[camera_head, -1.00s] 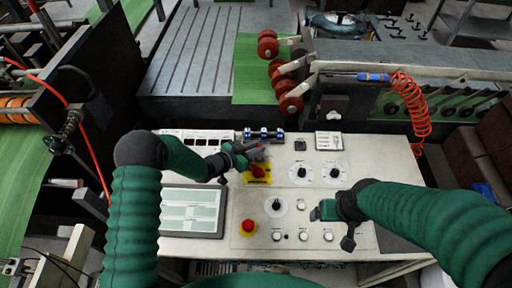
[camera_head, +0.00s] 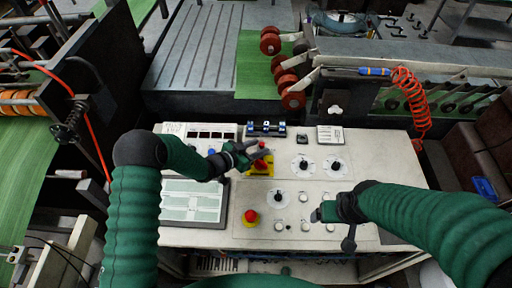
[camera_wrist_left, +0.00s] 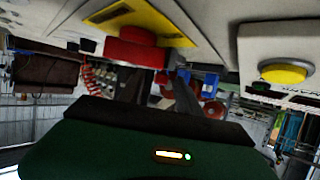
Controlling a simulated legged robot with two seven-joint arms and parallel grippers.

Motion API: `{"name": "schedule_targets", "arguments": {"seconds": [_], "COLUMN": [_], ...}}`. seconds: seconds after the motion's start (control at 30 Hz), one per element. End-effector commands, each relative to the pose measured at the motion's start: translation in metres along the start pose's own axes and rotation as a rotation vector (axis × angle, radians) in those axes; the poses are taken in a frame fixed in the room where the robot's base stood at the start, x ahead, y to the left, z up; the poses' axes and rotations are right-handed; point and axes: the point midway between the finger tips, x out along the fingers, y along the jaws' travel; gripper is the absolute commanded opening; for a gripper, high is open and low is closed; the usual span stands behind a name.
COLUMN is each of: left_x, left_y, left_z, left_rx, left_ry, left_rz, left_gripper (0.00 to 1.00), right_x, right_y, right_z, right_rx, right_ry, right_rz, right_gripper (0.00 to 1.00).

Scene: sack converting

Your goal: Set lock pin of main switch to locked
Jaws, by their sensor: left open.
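The main switch (camera_head: 261,166) is a red knob on a yellow plate, left of centre on the control panel in the head view. In the left wrist view the red knob (camera_wrist_left: 137,49) and the yellow plate (camera_wrist_left: 150,18) are close, at the top. I cannot make out its lock pin. My left gripper (camera_head: 262,152) is open at the switch, its fingers partly covering it; I cannot tell whether they touch it. My right gripper (camera_head: 319,213) is over the lower right of the panel, and its fingers are too small to judge.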

Motion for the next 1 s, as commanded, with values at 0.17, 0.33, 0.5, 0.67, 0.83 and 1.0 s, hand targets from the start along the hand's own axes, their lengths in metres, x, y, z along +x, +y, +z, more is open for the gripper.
{"name": "schedule_targets", "arguments": {"seconds": [0.17, 0.33, 0.5, 0.67, 0.83, 1.0], "left_x": [-0.004, -0.034, -0.085, -0.13, -0.16, -0.168], "left_y": [-0.001, -0.002, -0.002, -0.002, -0.002, -0.001], "left_z": [0.0, 0.001, 0.002, 0.002, 0.001, 0.001], "left_rx": [0.0, 0.001, 0.0, 0.0, -0.001, -0.002], "left_ry": [0.001, 0.001, 0.001, 0.001, 0.001, -0.001], "left_rz": [-0.001, -0.003, -0.004, -0.005, -0.002, 0.001], "left_gripper": [0.41, 0.41, 0.41, 0.41, 0.41, 0.41], "right_x": [0.001, 0.008, 0.017, 0.023, 0.025, 0.025], "right_y": [0.0, 0.0, 0.0, 0.0, 0.0, 0.0], "right_z": [0.0, 0.002, 0.004, 0.005, 0.006, 0.006], "right_rx": [0.0, 0.0, 0.0, 0.0, 0.0, 0.0], "right_ry": [0.0, 0.0, 0.0, 0.0, 0.0, 0.0], "right_rz": [0.0, 0.0, 0.0, 0.0, 0.0, 0.0], "right_gripper": [0.84, 0.84, 0.84, 0.84, 0.84, 0.84]}}
